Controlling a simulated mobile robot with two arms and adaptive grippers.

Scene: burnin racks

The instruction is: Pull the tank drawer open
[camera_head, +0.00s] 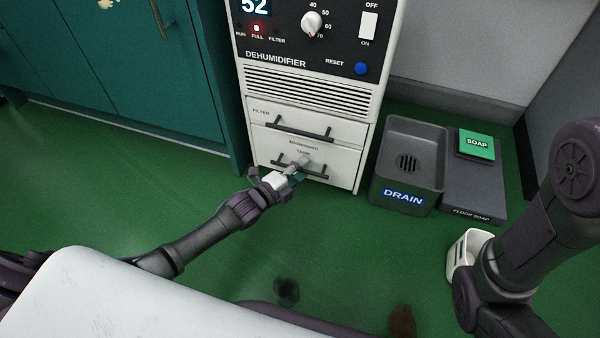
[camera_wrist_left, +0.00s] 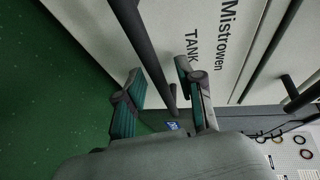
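The tank drawer (camera_head: 265,144) is the lower white drawer front of the dehumidifier, marked TANK, and looks shut flush. It also shows in the left wrist view (camera_wrist_left: 228,60). A dark bar handle (camera_head: 318,174) crosses its front. My left gripper (camera_head: 296,170) is at this handle and hides part of it. In the left wrist view my left gripper (camera_wrist_left: 160,70) is open, with one finger on each side of the handle bar (camera_wrist_left: 144,47). I cannot tell whether the fingers touch it. My right arm is at the right, its fingers not seen.
The filter drawer (camera_head: 350,129) with its own handle is just above. A grey drain basin (camera_head: 376,193) and a floor soap tray (camera_head: 475,205) stand right of the dehumidifier. A teal cabinet (camera_head: 170,90) is at the left. Green floor (camera_head: 350,245) is clear before the drawer.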

